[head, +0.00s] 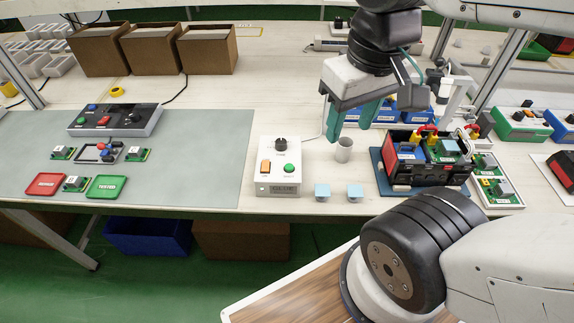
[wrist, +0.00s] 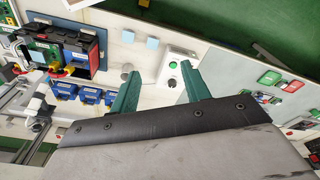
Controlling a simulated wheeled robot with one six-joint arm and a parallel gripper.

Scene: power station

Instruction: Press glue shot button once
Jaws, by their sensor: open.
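A white control box (head: 264,178) stands on the table at the middle. It has a black knob (head: 280,143), an orange switch (head: 265,167) and a green button (head: 289,168) on top, and a label on its front that seems to read "GLUE". In the wrist view the box (wrist: 188,54) and its green button (wrist: 172,65) show beyond the fingertips, near the right finger. My gripper (head: 350,125) has two teal fingers, which are apart with nothing between them. In the head view it hangs above and right of the box, clear of it. The fingers also show in the wrist view (wrist: 160,71).
A small grey cup (head: 344,149) and two light blue blocks (head: 322,190) stand right of the box. A black-and-red case (head: 435,174) with circuit boards sits further right on a blue mat. Left lies a grey mat (head: 190,160) with another control panel (head: 115,120). Cardboard boxes (head: 207,52) stand behind.

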